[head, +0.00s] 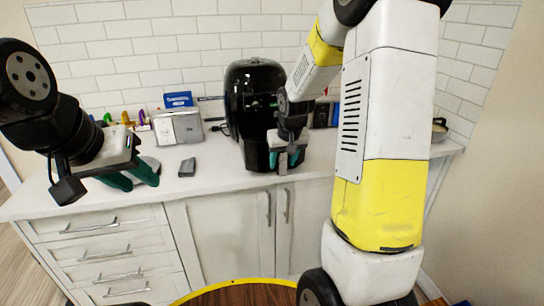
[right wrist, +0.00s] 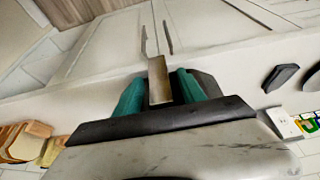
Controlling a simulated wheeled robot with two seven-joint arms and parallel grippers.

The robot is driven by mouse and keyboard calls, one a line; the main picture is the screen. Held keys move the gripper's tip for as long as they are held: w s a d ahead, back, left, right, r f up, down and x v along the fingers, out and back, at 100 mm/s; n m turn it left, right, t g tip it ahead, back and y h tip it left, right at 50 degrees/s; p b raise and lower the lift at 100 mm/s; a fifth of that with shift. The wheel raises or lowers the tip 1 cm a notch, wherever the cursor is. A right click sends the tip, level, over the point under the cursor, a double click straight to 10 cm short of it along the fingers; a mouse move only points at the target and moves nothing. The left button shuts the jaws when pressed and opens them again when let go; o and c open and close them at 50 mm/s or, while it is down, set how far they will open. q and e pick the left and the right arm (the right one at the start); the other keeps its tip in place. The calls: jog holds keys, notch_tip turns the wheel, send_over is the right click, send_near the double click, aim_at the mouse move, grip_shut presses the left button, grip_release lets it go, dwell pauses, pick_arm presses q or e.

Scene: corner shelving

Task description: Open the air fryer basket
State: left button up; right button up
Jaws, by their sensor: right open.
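The black air fryer (head: 250,95) stands upright on the white counter against the tiled wall. My right gripper (head: 284,160) is at its lower front right, and it hides part of the basket front. In the right wrist view a brownish strip (right wrist: 158,82), apparently the basket handle, lies between the teal fingers of my open right gripper (right wrist: 160,90). I cannot tell whether the fingers touch it. My left gripper (head: 136,176) hangs over the left part of the counter, away from the fryer, its teal fingers apart and nothing seen between them.
A silver toaster (head: 178,127) and a blue box (head: 178,99) stand left of the fryer. A small dark grey object (head: 187,167) lies nearer the counter edge. White cabinets (head: 225,225) are below. My right arm covers much of the counter's right side.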

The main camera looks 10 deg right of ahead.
jog(key=v, duration=0.7)
jog(key=shift+s+r, duration=0.1)
jog(key=s+a+r, duration=0.1)
jog(key=s+r, duration=0.2)
jog(key=s, duration=0.4)
jog(key=s+a+r+t+y, duration=0.1)
jog(key=s+a+r, duration=0.1)
jog(key=s, duration=0.6)
jog(key=s+a+r+y, duration=0.1)
jog(key=s+r, duration=0.3)
jog(key=s, duration=0.4)
jog(key=shift+a+r+t, duration=0.4)
jog(key=shift+a, duration=0.15)
jog(key=shift+s, duration=0.1)
